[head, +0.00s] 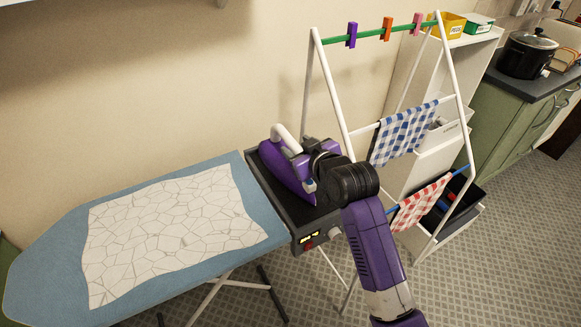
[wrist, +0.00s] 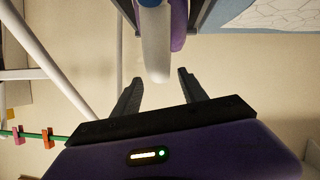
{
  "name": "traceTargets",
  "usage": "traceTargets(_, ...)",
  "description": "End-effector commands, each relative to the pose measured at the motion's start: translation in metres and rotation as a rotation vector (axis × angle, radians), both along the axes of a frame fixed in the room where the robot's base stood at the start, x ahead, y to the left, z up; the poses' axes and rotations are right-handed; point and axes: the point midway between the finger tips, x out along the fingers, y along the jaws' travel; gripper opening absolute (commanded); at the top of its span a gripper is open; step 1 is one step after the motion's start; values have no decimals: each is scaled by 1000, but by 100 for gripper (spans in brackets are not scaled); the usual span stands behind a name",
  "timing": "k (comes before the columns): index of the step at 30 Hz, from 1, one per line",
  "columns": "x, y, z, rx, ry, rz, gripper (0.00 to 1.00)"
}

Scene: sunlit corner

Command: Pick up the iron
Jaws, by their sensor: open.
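The iron (head: 283,178) has a purple body and a white handle (head: 288,138). In the head view it sits on the dark rest (head: 268,190) at the right end of the ironing board, partly hidden by my gripper (head: 296,160). In the wrist view the white handle (wrist: 155,45) points toward the space between the two dark fingers of my gripper (wrist: 159,76). The fingers are apart on either side of the handle's end, and a gap shows beside each one. I cannot tell how deep the handle lies between them.
The blue ironing board (head: 50,265) holds a white crackle-patterned cloth (head: 165,235). A white drying rack (head: 335,95) with checked cloths (head: 405,130) stands close to my arm on the right. Behind it are a white shelf unit (head: 470,50) and a green counter (head: 510,120) with a black pot (head: 527,58).

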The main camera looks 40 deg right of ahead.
Motion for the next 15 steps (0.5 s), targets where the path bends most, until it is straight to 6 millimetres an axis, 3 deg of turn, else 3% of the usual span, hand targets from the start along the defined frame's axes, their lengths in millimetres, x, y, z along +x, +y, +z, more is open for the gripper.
traceTargets(9, 34, -11, -14, 0, 0, -1, 50)
traceTargets(15, 38, -12, -17, 0, -1, -1, 50)
